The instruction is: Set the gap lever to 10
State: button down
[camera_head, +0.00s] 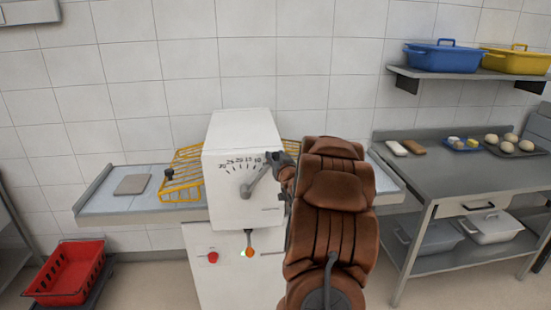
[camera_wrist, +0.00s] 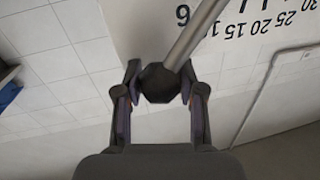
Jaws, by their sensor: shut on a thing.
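The gap lever (camera_head: 256,176) is a grey rod on the front of a white machine (camera_head: 225,205), angled up and to the right from its pivot. Its dark knob (camera_wrist: 160,83) sits between the two fingers of my gripper (camera_wrist: 158,88), which is shut on it. In the head view my gripper (camera_head: 280,164) is at the right end of the number scale (camera_head: 243,163). In the wrist view the rod (camera_wrist: 196,33) crosses the scale between the 10 and the single digit beside it. My arm hides the machine's right side.
Yellow wire racks (camera_head: 183,178) flank the machine over a side table. A red button (camera_head: 213,257) and an orange knob (camera_head: 249,253) are lower on the front. A steel table (camera_head: 450,185) with dough stands right, a red crate (camera_head: 65,275) on the left.

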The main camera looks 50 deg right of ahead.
jog(key=shift+w+a+r+n+b, duration=0.45)
jog(key=shift+w+a+n+b, duration=0.3)
jog(key=shift+b, duration=1.05)
jog(key=shift+w+a+r+n+b, duration=0.6)
jog(key=shift+a+n+b, duration=0.2)
jog(key=shift+b, duration=0.25)
jog(key=c, duration=0.7)
grip_release()
jog(key=shift+s+r, duration=0.1)
jog(key=shift+s, duration=0.05)
jog(key=shift+r+v, duration=0.2)
jog(key=shift+v, duration=5.7)
